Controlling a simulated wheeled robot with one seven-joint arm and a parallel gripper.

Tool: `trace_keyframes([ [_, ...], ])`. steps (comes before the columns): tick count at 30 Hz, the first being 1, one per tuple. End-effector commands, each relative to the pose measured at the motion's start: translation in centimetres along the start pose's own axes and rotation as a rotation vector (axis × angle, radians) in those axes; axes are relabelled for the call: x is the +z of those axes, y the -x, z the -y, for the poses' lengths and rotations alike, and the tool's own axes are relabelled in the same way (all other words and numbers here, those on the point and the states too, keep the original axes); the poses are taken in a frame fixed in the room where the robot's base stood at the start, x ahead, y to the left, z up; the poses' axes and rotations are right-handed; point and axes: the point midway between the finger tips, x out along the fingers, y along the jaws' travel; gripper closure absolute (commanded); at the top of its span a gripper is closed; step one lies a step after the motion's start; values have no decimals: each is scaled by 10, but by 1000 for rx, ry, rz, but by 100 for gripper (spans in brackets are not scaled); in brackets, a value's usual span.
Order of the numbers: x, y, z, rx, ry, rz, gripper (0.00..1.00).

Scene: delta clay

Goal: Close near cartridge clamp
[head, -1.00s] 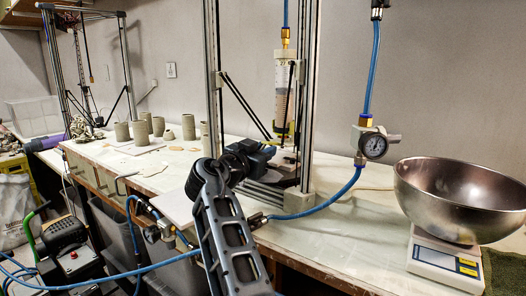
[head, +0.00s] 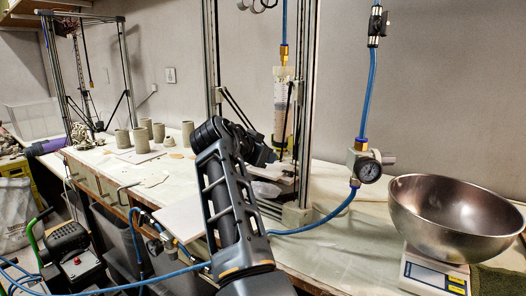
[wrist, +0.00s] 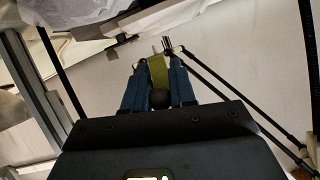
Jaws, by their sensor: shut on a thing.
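The clear cartridge (head: 281,108) stands upright inside the metal printer frame, with a brass fitting and blue hose above it. My gripper points toward its lower end in the head view, where my wrist hides much of the area. In the wrist view, the two dark blue fingers of my gripper (wrist: 158,64) are close together on either side of a flat olive-yellow piece (wrist: 159,72). The gripper is shut on this piece, which looks like a clamp part. How far the clamp is closed cannot be told.
Upright posts (head: 303,100) and slanted black rods surround the cartridge. A pressure gauge (head: 368,170) on a blue hose hangs to the right. A steel bowl (head: 455,215) sits on a scale (head: 435,275). Several clay cups (head: 140,140) stand at the left.

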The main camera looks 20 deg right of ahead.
Motion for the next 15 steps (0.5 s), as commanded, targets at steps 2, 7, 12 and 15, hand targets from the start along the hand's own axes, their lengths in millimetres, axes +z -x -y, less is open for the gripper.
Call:
trace_keyframes([
  [2,-13,6,6,0,-8,66,100],
  [7,-22,4,8,23,-23,205,100],
  [12,-28,2,9,42,-34,316,100],
  [15,-30,0,9,50,-39,367,100],
])
